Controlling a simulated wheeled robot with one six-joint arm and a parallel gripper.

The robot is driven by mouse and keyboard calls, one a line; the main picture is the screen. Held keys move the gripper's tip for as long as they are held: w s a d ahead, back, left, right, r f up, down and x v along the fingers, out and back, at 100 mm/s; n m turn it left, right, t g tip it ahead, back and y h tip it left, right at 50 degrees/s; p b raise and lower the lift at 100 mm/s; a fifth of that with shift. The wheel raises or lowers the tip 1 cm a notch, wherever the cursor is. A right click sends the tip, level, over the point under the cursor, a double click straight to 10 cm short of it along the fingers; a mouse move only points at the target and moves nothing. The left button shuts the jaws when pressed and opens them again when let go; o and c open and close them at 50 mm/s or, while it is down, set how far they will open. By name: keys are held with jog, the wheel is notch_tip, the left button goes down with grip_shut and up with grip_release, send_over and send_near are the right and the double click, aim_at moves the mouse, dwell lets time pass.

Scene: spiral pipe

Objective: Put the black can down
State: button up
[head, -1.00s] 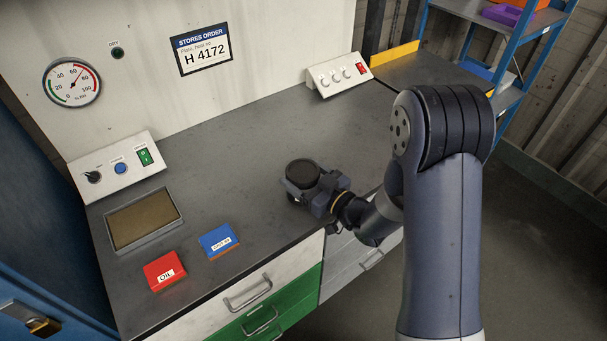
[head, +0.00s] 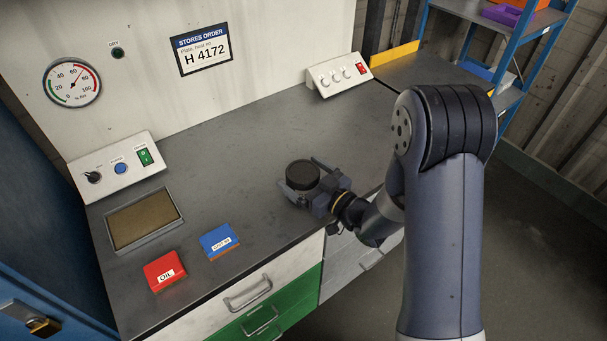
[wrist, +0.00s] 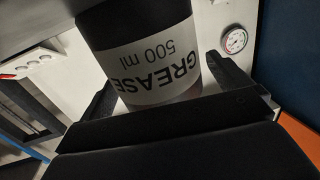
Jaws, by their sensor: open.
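The black can (head: 302,174) stands upright on the grey worktop near its front edge. In the wrist view the can (wrist: 140,50) shows a white label reading GREASE 500 ml, upside down. My gripper (head: 304,177) is open, with one finger on each side of the can. In the wrist view a gap shows between the can and the right finger of my gripper (wrist: 165,85). The can's base is partly hidden by my gripper in the head view.
A red OIL box (head: 165,271) and a blue box (head: 219,242) lie left of the can. A shallow tray (head: 181,219) and a switch panel (head: 116,165) are further left. A knob panel (head: 340,75) stands at the back right. The worktop (head: 255,130) behind the can is clear.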

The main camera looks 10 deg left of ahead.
aim_at(318, 180)
jog(key=b+v, duration=0.2)
jog(key=v, duration=0.8)
jog(key=shift+s+d+f, duration=0.1)
jog(key=shift+s+d, duration=0.3)
jog(key=shift+d, duration=0.2)
jog(key=shift+o, duration=0.3)
jog(key=w+a+h+p, duration=0.1)
jog(key=a+p, duration=0.1)
jog(key=w+a+r+g+h+p, duration=0.1)
jog(key=w+a, duration=0.1)
jog(key=w+a+g+h+p, duration=0.1)
jog(key=a+h+p, duration=0.1)
jog(key=shift+w+r+p, duration=0.2)
jog(key=shift+p, duration=0.1)
jog(key=x, duration=0.2)
jog(key=p+x, duration=0.1)
jog(key=x, duration=0.1)
jog(key=shift+s+a, duration=0.15)
jog(key=shift+s, duration=0.2)
jog(key=shift+w+a+f, duration=0.3)
jog(key=shift+a, duration=0.15)
